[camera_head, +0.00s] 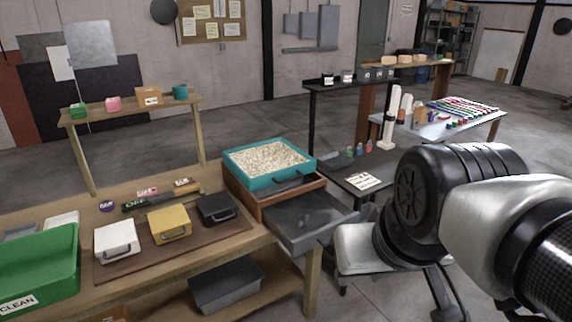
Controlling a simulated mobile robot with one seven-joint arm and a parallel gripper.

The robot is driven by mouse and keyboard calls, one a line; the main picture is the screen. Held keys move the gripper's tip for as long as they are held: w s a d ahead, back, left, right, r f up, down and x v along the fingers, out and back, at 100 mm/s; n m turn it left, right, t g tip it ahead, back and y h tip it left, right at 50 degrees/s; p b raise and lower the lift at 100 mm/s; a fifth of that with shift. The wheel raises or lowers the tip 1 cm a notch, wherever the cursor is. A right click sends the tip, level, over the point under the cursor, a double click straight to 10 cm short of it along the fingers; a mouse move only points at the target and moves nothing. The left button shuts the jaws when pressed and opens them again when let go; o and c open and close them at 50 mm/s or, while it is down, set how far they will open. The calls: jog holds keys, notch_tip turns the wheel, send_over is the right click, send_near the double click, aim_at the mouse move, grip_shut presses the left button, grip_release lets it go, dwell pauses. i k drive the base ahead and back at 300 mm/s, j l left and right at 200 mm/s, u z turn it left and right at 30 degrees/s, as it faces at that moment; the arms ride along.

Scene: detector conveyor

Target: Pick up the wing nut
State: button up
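A small grey piece (306,221) sits in the open grey drawer (290,240) under the teal tray. It may be the wing nut, but it is too small to tell its shape. My arm enters from the right and reaches down beside the drawer. A pale, flat-topped part (358,248) at the arm's lower end, just right of the drawer, may belong to my gripper. I cannot make out its fingers, or whether anything is between them.
The teal tray (285,178) of pale granules stands above the drawer. White (117,241), yellow (169,224) and black (217,208) boxes stand on a brown mat to its left. A green bin (40,265) is at far left. A dark table (345,180) stands behind my arm.

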aim_at(303, 224)
jog(key=i+l+u, duration=0.4)
jog(key=i+l, duration=0.95)
